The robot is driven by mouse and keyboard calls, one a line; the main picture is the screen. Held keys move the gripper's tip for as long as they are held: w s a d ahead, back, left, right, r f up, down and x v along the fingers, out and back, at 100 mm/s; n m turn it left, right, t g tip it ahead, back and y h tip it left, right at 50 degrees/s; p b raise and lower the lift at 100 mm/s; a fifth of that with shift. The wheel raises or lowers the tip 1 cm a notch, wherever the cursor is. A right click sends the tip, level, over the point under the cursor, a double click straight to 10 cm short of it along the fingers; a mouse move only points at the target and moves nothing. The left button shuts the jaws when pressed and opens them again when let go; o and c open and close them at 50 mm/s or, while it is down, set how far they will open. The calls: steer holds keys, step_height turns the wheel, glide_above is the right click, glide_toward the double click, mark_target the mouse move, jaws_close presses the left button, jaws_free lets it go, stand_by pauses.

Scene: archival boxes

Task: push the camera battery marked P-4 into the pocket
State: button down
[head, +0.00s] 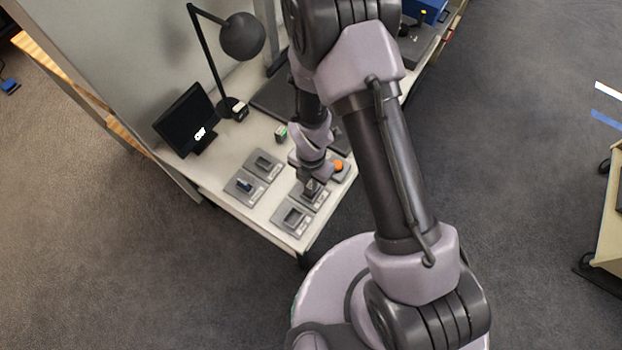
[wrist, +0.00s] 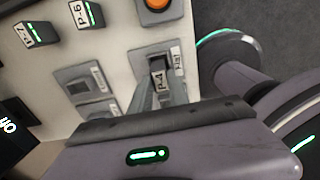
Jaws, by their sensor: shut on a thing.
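The battery marked P-4 (wrist: 159,82) is dark with a white label and shows at the fingertips in the wrist view. My gripper (wrist: 168,92) is shut on it. The battery is at a grey pocket plate (wrist: 172,50) with a white label on its right side. Its lower end is hidden, so I cannot tell how deep it sits in the pocket. In the head view my gripper (head: 312,183) is over the same plate (head: 322,200) near the table's front edge, and the arm hides most of the battery.
A battery marked P-6 (wrist: 87,14) and another battery (wrist: 38,34) stand apart. An orange button (head: 338,165) is just beside my gripper. A monitor (head: 187,120) and lamp (head: 242,37) stand behind.

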steer(key=shift+f, duration=0.15)
stand_by(0.3)
steer(key=shift+f+b, duration=0.45)
steer(key=shift+f, duration=0.1)
steer(key=c, duration=1.2)
jaws_free()
steer(key=shift+o, duration=0.2)
step_height(320, 180, up, 6)
steer(key=p, duration=0.5)
steer(key=shift+r, duration=0.15)
